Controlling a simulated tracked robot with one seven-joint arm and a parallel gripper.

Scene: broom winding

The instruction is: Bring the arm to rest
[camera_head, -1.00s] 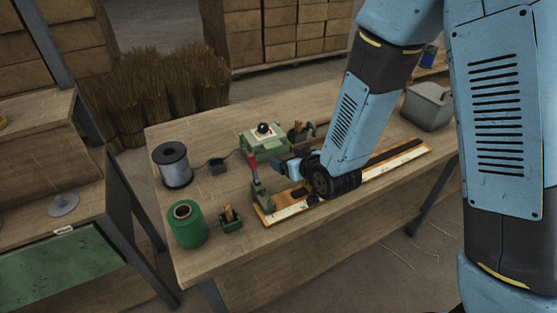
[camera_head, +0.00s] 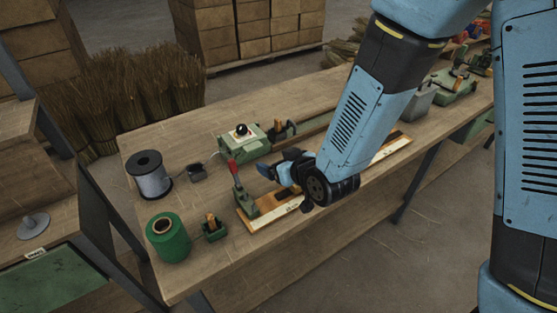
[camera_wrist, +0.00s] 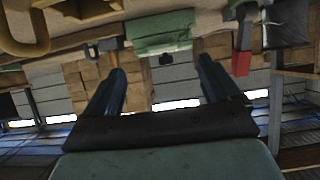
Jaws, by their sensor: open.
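My gripper (camera_head: 272,170) is at the end of my blue arm, over the workbench (camera_head: 235,275) in the head view. It is beside the red-handled lever clamp (camera_head: 240,195) and above the wooden board with a pale strip (camera_head: 280,211). In the wrist view my gripper (camera_wrist: 162,85) shows two dark fingers spread wide, with nothing between them. The view there looks level and upside down, with the bench across the top. My wrist hides part of the board in the head view.
A grey wire spool (camera_head: 150,175), a green twine spool (camera_head: 168,238) and a small green block holder (camera_head: 213,228) stand at the left of the bench. A green box with a black knob (camera_head: 243,140) is behind the clamp. A grey bin (camera_head: 420,103) stands to the right.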

